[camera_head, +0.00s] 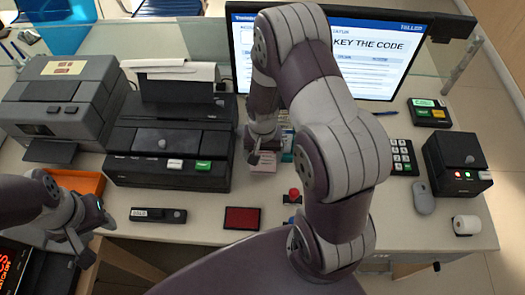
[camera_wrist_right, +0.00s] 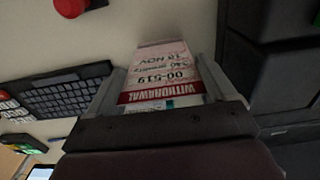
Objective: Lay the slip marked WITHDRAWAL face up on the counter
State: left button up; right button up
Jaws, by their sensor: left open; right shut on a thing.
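The WITHDRAWAL slip (camera_wrist_right: 168,72) is pale pink with a red band, and its printed side faces the camera in the right wrist view. It sits between the two fingers of my right gripper (camera_wrist_right: 162,78), which is shut on it. In the head view the slip (camera_head: 263,162) shows as a small pale pink patch just below my right gripper (camera_head: 262,150), over the counter (camera_head: 205,222). I cannot tell whether it touches the counter. My left gripper (camera_head: 92,246) is open at the lower left, away from the slip, beside an orange tray (camera_head: 88,183).
A black printer (camera_head: 165,150) stands left of my right gripper. A monitor (camera_head: 400,60) stands behind it. A red pad (camera_head: 242,217), a stamp with a red knob (camera_head: 293,196) and a keypad (camera_head: 402,157) lie nearby. The front counter strip between the black stapler-like bar (camera_head: 158,215) and red pad is clear.

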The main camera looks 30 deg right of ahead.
jog(key=shift+w+f, duration=0.1)
jog(key=shift+w, duration=0.1)
jog(key=shift+f, duration=0.2)
jog(key=o, duration=0.7)
